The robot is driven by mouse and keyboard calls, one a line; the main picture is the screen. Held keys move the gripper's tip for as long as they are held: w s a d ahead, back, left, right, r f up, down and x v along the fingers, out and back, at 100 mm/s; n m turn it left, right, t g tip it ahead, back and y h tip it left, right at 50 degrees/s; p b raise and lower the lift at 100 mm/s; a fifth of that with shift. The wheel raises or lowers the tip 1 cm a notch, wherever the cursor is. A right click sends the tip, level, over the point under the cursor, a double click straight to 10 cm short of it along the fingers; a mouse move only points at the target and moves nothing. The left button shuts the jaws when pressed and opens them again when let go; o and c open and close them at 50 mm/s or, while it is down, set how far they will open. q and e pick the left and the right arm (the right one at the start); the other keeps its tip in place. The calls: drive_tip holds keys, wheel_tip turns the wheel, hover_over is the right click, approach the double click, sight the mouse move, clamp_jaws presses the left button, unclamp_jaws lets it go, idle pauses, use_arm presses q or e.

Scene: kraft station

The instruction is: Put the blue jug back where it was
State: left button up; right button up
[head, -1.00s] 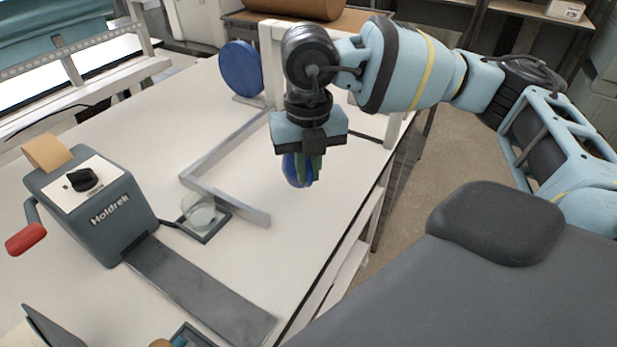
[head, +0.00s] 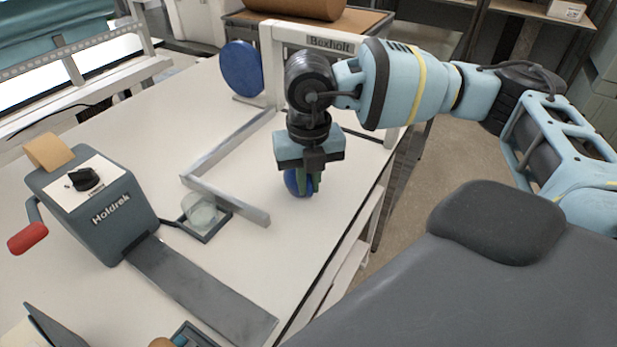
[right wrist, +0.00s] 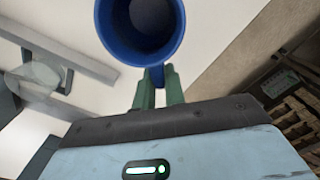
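The blue jug (head: 291,182) is in my right gripper (head: 312,184), over the white table near its right edge, beside the end of the metal angle rail. In the right wrist view the jug (right wrist: 113,42) shows its round open mouth. The green fingers of my right gripper (right wrist: 158,88) are closed on the handle at the jug's near side. The jug looks roughly upright and low over the table. I cannot tell whether its base touches the table. My left gripper is not in view.
The L-shaped metal rail (head: 228,197) lies left of the jug. A glass jar (head: 199,209) stands on a small dark tray left of it. A grey Holdrek machine (head: 105,215) with a red handle is farther left. A blue disc (head: 241,68) and a Boxholt frame (head: 335,42) stand behind.

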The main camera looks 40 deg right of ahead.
drive_tip(key=o, duration=0.4)
wheel_tip(320, 180, up, 12)
drive_tip(key=shift+r, duration=0.15)
idle(0.4)
